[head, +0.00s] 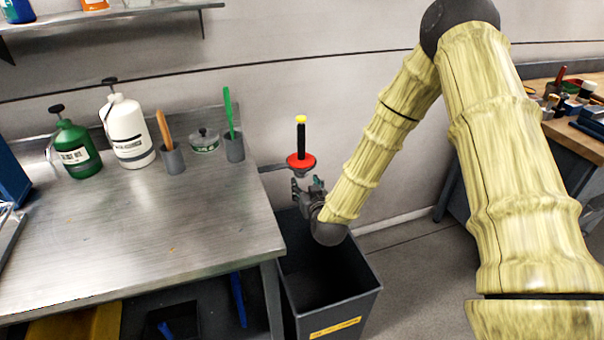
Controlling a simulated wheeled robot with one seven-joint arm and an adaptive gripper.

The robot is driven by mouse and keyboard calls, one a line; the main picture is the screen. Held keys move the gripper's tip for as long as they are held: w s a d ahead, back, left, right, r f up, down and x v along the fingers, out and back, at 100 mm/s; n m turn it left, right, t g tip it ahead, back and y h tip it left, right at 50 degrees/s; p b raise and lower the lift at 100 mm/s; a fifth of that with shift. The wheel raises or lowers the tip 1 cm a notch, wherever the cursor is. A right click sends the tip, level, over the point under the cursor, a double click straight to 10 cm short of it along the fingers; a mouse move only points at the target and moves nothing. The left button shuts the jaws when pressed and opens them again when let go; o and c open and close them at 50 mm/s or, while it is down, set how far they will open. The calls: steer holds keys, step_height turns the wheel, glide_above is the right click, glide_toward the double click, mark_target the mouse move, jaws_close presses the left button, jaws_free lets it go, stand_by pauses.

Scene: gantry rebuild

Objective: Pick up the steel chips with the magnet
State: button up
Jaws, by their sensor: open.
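The magnet (300,139) appears to be the upright black rod with a yellow top and a red disc at its base. It is by the right end of the steel bench, where a grey bracket (272,168) reaches out from the bench. My gripper (307,184) is open and looks empty. It is just below the red disc in the picture, above the dark bin; I cannot tell whether it touches anything. I cannot make out steel chips clearly.
The steel bench (160,225) has a wide clear top. A deep grey bin (335,305) stands on the floor. A cluttered wooden bench (577,137) is at right.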

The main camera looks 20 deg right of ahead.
mark_target(302, 142)
steer(key=w+d+r, duration=0.1)
steer(key=w+r, duration=0.1)
steer(key=w, duration=0.1)
steer(key=w+d+r+t+h, duration=0.1)
steer(key=w+r, duration=0.1)
steer(key=w, duration=0.1)
steer(key=w+d+r+t, duration=0.1)
steer(key=w+r, duration=0.1)
steer(key=w, duration=0.1)
steer(key=shift+w+r+m+b, duration=0.2)
steer(key=shift+r+m+b, duration=0.15)
steer(key=shift+m+b, duration=0.05)
steer(key=shift+w+d+p, duration=0.1)
steer(key=shift+w+p, duration=0.4)
steer(key=shift+w, duration=2.5)
steer(key=shift+r, duration=0.1)
jaws_close()
